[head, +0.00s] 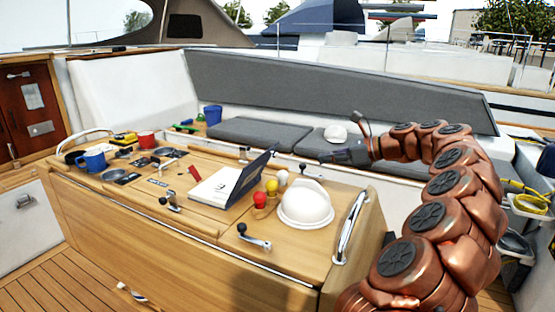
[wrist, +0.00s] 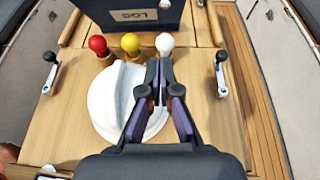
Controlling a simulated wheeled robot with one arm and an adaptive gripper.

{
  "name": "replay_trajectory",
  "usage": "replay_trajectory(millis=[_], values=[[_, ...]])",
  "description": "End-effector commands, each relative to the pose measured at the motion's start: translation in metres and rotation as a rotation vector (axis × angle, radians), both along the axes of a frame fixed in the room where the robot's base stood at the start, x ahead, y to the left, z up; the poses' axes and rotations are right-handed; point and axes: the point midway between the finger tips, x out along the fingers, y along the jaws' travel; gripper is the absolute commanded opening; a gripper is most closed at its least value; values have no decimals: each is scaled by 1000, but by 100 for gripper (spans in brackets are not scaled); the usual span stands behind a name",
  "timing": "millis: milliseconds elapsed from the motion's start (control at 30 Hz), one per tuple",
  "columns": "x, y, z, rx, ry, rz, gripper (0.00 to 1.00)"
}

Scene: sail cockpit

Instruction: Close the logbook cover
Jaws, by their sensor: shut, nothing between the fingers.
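The logbook (head: 224,186) lies on the wooden cockpit table in the head view, with white pages showing and its dark cover (head: 250,174) standing up, tilted, on the right side. In the wrist view the cover (wrist: 136,14) shows at the top edge with "LOG" on it; the pages are hidden there. My gripper (head: 325,156) is to the right of and beyond the cover, apart from it, above the table's far side. In the wrist view my gripper (wrist: 159,65) is shut and empty, seen over the white dome.
Red (wrist: 97,44), yellow (wrist: 130,42) and white (wrist: 164,42) knobs stand between the cover and a white dome (head: 305,204). Winch handles (head: 254,238) sit at the table edges. A blue mug (head: 95,160) and a red mug (head: 146,139) stand at the left.

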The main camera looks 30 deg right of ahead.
Motion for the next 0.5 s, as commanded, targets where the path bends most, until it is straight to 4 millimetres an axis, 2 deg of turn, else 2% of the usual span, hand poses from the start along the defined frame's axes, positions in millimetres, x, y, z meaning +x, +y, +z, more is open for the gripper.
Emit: replay_trajectory(millis=[33,133,267,500], values=[[-1,-6,-2,10,2,-16,0],[2,-8,-3,21,5,-25,0],[13,1,-7,22,6,-19,0],[44,20,-22,20,5,-21,0]])
